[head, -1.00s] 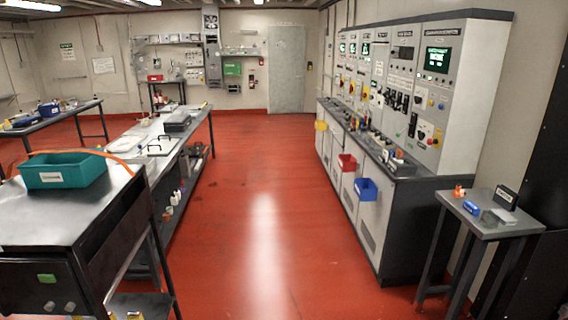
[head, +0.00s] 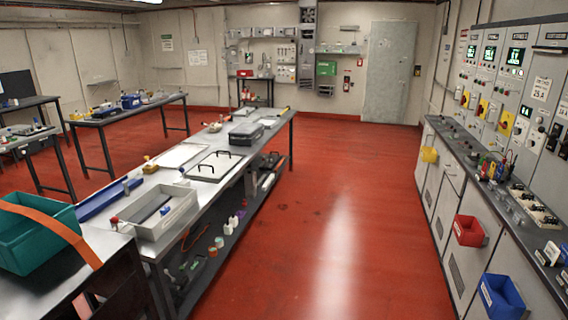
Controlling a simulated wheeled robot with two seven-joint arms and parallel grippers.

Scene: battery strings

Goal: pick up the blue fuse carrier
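I cannot pick out the blue fuse carrier for certain. Blue things in the head view are a long flat blue piece (head: 108,198) on the near end of the long bench and a small blue box (head: 131,101) on the back left table. A blue open bin (head: 500,296) hangs on the front of the control cabinets at the right. None is clear enough to name as the carrier. Neither of my grippers is in view.
The long metal bench (head: 222,176) holds a grey tray (head: 176,222) and a dark case (head: 246,133). A teal bin (head: 30,240) stands at near left. A red bin (head: 468,230) hangs on the cabinets (head: 452,190). The red floor (head: 345,210) between is clear.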

